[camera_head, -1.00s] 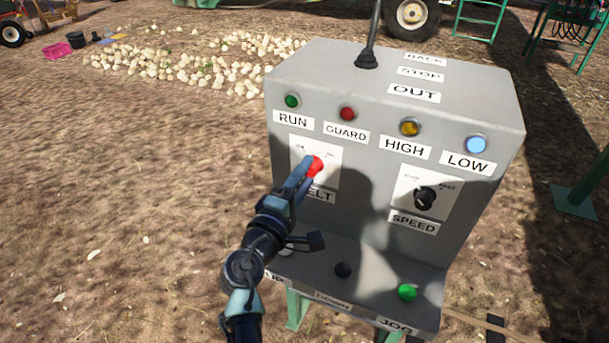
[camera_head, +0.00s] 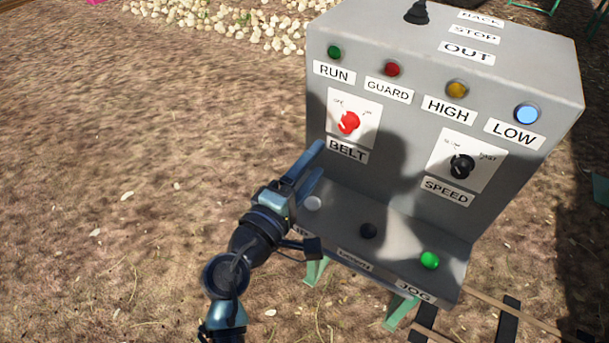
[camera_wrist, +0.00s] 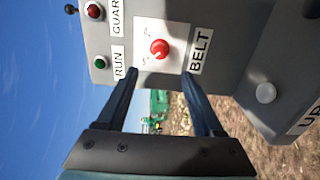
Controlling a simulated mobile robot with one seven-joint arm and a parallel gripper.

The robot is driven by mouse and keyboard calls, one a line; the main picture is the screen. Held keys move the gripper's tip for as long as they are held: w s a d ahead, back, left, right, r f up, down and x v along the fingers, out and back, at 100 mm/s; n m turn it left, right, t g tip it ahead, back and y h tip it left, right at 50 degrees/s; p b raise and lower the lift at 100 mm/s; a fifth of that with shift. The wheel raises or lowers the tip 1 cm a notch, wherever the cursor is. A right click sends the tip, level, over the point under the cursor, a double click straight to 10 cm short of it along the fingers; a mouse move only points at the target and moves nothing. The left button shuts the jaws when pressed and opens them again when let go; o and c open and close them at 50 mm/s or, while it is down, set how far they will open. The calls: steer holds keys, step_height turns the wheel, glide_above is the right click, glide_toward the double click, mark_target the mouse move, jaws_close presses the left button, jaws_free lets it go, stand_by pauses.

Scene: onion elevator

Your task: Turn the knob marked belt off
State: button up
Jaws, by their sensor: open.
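The red belt knob (camera_head: 349,122) sits on a white plate (camera_head: 366,108) above the BELT label (camera_head: 347,151) on the grey control box (camera_head: 400,185). A pale mark shows on the knob, but I cannot surely read which way it points. My gripper (camera_head: 318,164) is open and empty, below and left of the knob in the head view, apart from it. In the wrist view the knob (camera_wrist: 159,49) lies beyond the gap between my two fingers (camera_wrist: 155,82), with nothing between them.
A black SPEED knob (camera_head: 462,166) is on the right of the panel. White (camera_head: 312,203), black (camera_head: 368,230) and green (camera_head: 429,260) buttons sit on the lower ledge near my gripper. A black lever (camera_head: 417,12) stands on top. Open ground lies left.

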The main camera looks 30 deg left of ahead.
steer(key=shift+s, duration=1.4)
